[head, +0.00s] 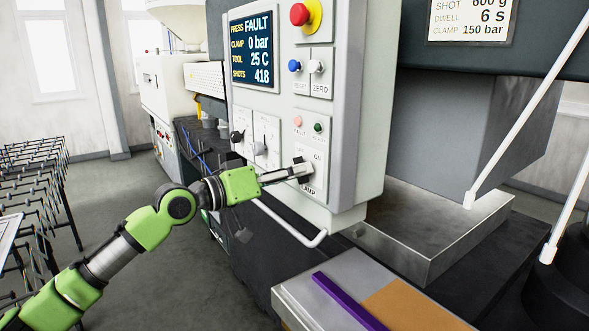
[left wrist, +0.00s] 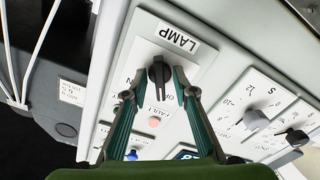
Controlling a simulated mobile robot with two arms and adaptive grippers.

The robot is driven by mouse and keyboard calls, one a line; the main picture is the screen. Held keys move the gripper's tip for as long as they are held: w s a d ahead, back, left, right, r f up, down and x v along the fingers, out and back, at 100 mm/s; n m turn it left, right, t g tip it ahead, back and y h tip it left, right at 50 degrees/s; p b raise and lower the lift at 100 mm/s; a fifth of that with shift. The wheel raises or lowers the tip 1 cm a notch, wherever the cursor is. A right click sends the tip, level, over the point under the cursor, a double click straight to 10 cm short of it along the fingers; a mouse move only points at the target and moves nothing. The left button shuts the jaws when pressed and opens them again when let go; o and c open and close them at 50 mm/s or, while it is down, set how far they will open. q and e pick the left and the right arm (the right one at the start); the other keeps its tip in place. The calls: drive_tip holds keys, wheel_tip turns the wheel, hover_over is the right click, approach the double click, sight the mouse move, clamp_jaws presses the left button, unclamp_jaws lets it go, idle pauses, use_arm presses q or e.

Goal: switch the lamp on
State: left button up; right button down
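The lamp switch is a black rotary knob (left wrist: 158,72) on a pale plate beside the LAMP label (left wrist: 177,38), upside down in the left wrist view. The plate (head: 318,183) is low on the control panel in the head view, with an ON mark near its top right. My left gripper (head: 303,170) is at the plate and mostly hides the knob there. In the left wrist view its fingertips (left wrist: 159,74) stand on either side of the knob, seemingly with small gaps. I cannot tell which mark the knob points to. My right gripper is in neither view.
The panel (head: 350,100) also has a red stop button (head: 300,14), a blue button (head: 295,65), dials (head: 260,148) and a screen (head: 250,45). A white handle bar (head: 290,225) runs below it. A purple bar (head: 348,301) lies at the front. A wire rack (head: 35,165) stands left.

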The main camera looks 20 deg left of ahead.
use_arm(q)
drive_tip(key=shift+s+a, duration=0.1)
clamp_jaws()
drive_tip(key=shift+f+m+b, duration=0.1)
drive_tip(key=shift+m+b, duration=3.95)
drive_tip(key=shift+m, duration=1.85)
